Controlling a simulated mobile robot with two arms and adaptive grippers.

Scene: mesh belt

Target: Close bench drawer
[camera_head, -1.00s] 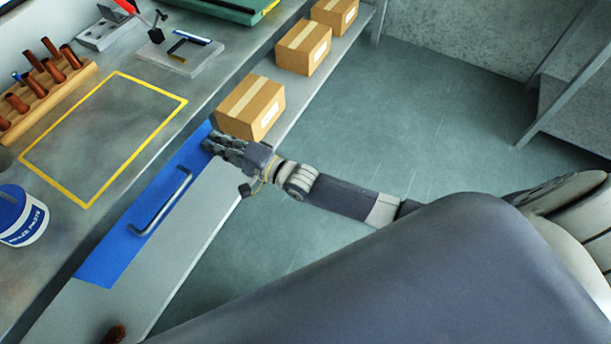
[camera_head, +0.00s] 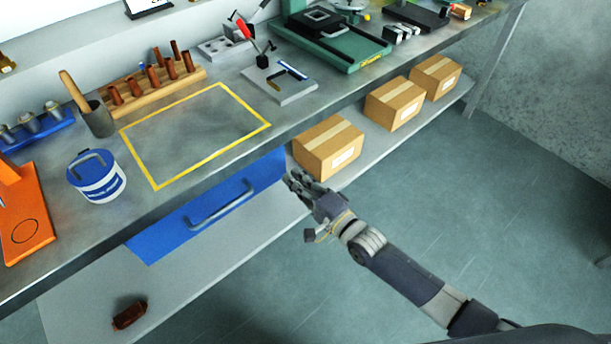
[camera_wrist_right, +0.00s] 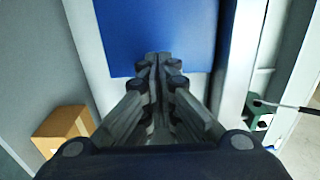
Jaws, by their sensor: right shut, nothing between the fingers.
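The bench drawer has a blue front (camera_head: 160,240) with a grey bar handle (camera_head: 222,205), directly under the bench top's front edge. No drawer interior shows in the head view. My right gripper (camera_head: 292,182) is shut and empty, at the right end of the blue front. In the right wrist view my shut fingers (camera_wrist_right: 157,62) point at the blue front (camera_wrist_right: 160,25) and overlap its edge. I cannot tell whether the fingertips touch it. My left gripper is not in view.
The bench top (camera_head: 190,135) holds a blue-and-white tub (camera_head: 97,178), a wooden rack (camera_head: 150,88) and a green machine (camera_head: 330,40). Cardboard boxes (camera_head: 328,148) and a brown bottle (camera_head: 129,314) lie on the lower shelf (camera_head: 75,305). The floor at right is clear.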

